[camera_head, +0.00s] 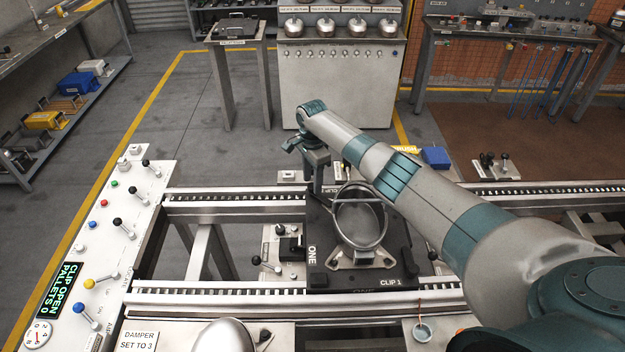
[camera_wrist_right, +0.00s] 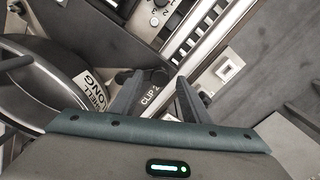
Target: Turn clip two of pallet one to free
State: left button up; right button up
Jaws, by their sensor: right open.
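Pallet one (camera_head: 318,277) is a dark plate marked ONE and CLIP 1, lying on the conveyor rails. It carries a round metal shell (camera_head: 361,222), which also shows at the left of the wrist view (camera_wrist_right: 35,95) with a label ending in LONG. My right gripper (camera_head: 318,188) points down over the pallet's far left corner. In the wrist view its two fingers (camera_wrist_right: 157,85) are apart, on either side of the CLIP 2 lettering (camera_wrist_right: 151,97). Dark clip two (camera_wrist_right: 156,77) shows by the lettering near the fingertips; its exact turn and any contact are unclear. My left gripper is out of view.
A control panel (camera_head: 112,225) with levers and a green display reading CLIP OPEN, PALLETS 0 stands at the left. Conveyor rails (camera_head: 230,197) run behind and in front of the pallet. A small lever (camera_head: 266,264) stands left of the pallet. My right arm covers the right side.

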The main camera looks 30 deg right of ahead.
jog(key=shift+f, duration=0.45)
grip_shut()
